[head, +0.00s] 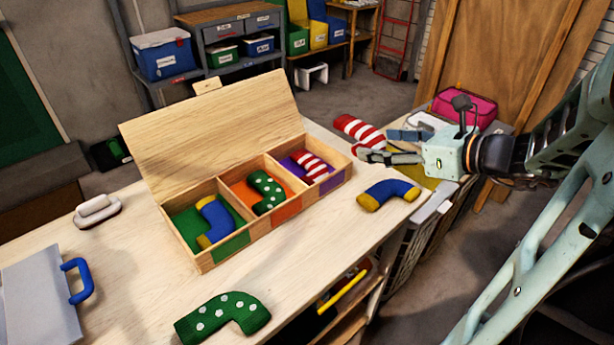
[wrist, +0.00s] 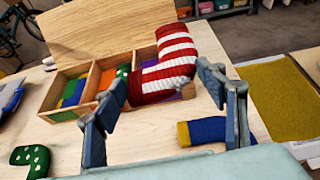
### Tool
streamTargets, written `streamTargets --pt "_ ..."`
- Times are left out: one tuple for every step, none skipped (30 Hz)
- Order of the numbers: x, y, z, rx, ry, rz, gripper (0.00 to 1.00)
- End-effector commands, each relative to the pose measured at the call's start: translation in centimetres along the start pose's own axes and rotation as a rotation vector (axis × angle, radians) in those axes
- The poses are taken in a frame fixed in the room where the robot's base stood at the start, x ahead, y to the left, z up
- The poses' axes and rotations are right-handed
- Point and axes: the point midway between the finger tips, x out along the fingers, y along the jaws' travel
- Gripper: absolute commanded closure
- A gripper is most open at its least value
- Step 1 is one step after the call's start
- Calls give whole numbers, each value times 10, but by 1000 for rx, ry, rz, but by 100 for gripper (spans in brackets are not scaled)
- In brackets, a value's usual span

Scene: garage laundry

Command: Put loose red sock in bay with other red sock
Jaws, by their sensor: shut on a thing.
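The loose red-and-white striped sock (head: 360,131) is held in my gripper (head: 376,146), to the right of the wooden box (head: 204,263) and seemingly above the table. In the wrist view this sock (wrist: 167,70) lies between the two fingers (wrist: 164,92) and hides part of the box. The other red striped sock (head: 311,167) lies in the right, purple bay (head: 334,183). The middle, orange bay (head: 284,216) holds a green dotted sock (head: 267,192). The left, green bay (head: 184,225) holds a blue sock with yellow ends (head: 213,222).
A loose blue-and-yellow sock (head: 388,193) lies right of the box, below my gripper. A loose green dotted sock (head: 222,317) lies at the table's front. The box lid (head: 208,129) stands open behind the bays. A brush-like white object (head: 97,208) and a blue-handled item (head: 40,290) are left.

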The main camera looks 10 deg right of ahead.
Motion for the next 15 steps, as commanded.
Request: streamTargets --pt "-2 0 2 -4 1 -10 57" --pt "-4 0 5 -1 1 -15 57" --pt "-7 0 8 3 1 -22 57" --pt "-8 1 11 5 1 -24 57" --pt "-9 1 13 7 1 -26 57" --pt "-11 1 16 9 0 -28 57" --pt "-11 2 17 11 0 -29 57" --pt "-11 2 18 13 0 -30 57" --pt "-8 3 19 13 0 -30 57" --pt "-5 4 19 14 0 -29 57" --pt "0 4 18 14 1 -29 57" --pt "8 6 18 15 0 -28 57" --pt "15 7 17 16 1 -28 57" --pt "23 8 17 16 0 -26 57" --pt "34 10 16 17 0 -26 57"
